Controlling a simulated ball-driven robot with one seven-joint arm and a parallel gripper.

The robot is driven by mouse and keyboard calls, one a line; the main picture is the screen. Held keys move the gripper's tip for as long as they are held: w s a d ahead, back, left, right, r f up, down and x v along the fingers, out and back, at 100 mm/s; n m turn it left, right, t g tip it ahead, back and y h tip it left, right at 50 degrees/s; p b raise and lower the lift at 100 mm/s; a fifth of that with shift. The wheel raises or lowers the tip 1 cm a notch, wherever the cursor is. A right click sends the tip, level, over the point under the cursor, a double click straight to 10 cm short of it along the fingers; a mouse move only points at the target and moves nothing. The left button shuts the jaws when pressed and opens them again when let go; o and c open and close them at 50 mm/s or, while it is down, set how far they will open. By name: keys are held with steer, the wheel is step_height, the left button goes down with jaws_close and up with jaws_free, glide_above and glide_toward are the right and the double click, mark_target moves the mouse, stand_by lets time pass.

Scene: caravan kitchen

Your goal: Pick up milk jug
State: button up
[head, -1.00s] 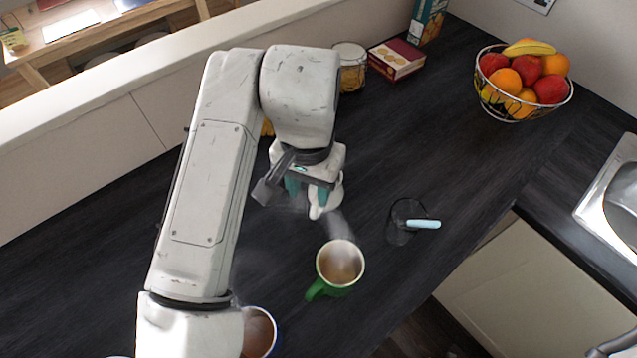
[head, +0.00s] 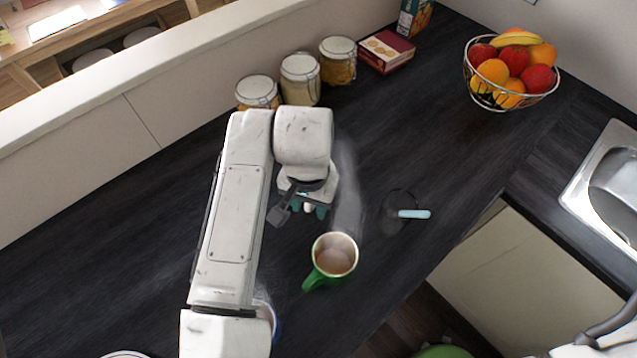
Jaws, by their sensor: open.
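The milk jug (head: 308,208) is white and stands on the dark worktop. Only a small pale part of it shows between the fingers in the head view; my gripper and wrist hide the rest. My gripper (head: 309,210) is open, with its teal-tipped fingers pointing down over the jug. The fingertips appear to lie on either side of the pale part. I cannot tell whether they touch it.
A green mug (head: 334,256) of hot drink stands just in front of my gripper. A blue-rimmed mug (head: 267,315) is partly behind my arm. A clear glass with a pale blue stick (head: 414,214) is to the right. Jars (head: 300,80) and a fruit basket (head: 511,100) stand further back.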

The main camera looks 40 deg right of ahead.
steer(key=shift+c, duration=0.4)
jaws_close()
steer(key=shift+r, duration=0.2)
